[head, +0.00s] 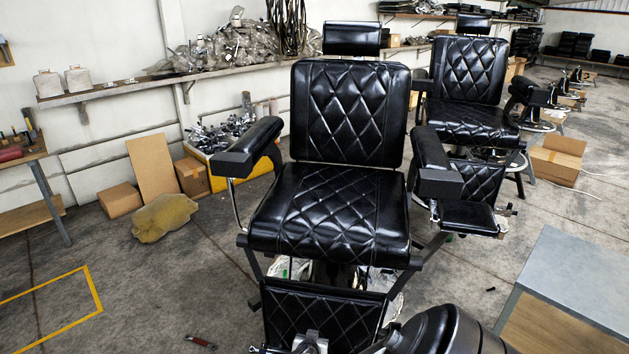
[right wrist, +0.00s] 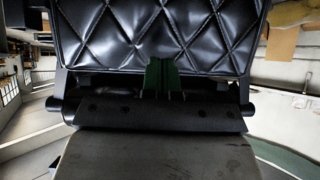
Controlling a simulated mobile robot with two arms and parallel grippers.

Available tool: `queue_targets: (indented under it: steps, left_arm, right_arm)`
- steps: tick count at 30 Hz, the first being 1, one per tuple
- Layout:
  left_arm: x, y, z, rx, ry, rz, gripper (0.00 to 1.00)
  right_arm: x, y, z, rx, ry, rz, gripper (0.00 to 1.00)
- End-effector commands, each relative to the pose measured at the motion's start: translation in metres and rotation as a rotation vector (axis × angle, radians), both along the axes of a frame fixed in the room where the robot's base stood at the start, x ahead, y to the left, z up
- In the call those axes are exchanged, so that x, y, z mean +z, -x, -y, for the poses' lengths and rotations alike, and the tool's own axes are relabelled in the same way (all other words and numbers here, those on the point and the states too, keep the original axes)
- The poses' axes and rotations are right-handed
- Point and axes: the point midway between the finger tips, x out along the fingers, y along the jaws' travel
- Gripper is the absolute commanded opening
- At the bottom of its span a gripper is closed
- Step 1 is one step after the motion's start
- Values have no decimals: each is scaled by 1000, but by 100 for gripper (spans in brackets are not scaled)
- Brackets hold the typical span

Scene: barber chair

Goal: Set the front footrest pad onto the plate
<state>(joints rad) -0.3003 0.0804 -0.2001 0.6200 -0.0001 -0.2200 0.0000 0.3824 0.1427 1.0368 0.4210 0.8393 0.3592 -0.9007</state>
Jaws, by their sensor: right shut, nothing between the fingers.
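The front footrest pad (head: 322,312) is black and quilted, below the seat at the front of the nearest barber chair. In the head view its lower edge runs out of the frame. In the right wrist view a quilted black pad (right wrist: 150,32) fills the top, between two side bars. Below it are a dark bar (right wrist: 155,113) with rounded ends and a grey flat plate (right wrist: 155,155). My right gripper (right wrist: 163,76) shows as dark green fingers, shut and empty, in front of the pad's edge; I cannot tell if they touch. My left gripper is out of view.
My black right arm covers the bottom right of the chair in the head view. Padded armrests (head: 250,145) flank the seat (head: 335,215). A grey mat or tabletop (head: 580,275) lies at right. A small red tool (head: 201,342) lies on open floor at left.

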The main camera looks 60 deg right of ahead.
Motion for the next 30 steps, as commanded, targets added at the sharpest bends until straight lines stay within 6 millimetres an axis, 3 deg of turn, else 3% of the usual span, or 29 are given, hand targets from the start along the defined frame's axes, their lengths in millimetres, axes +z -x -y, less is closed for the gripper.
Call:
queue_targets:
  steps: [5, 25, 30]
  left_arm:
    - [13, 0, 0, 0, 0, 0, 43]
    - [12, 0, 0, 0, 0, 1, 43]
    - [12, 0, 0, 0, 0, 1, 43]
  right_arm:
    - [10, 3, -6, 1, 0, -1, 0]
    - [10, 3, -6, 1, 1, 0, 0]
    - [22, 1, 8, 75, 36, 16, 0]
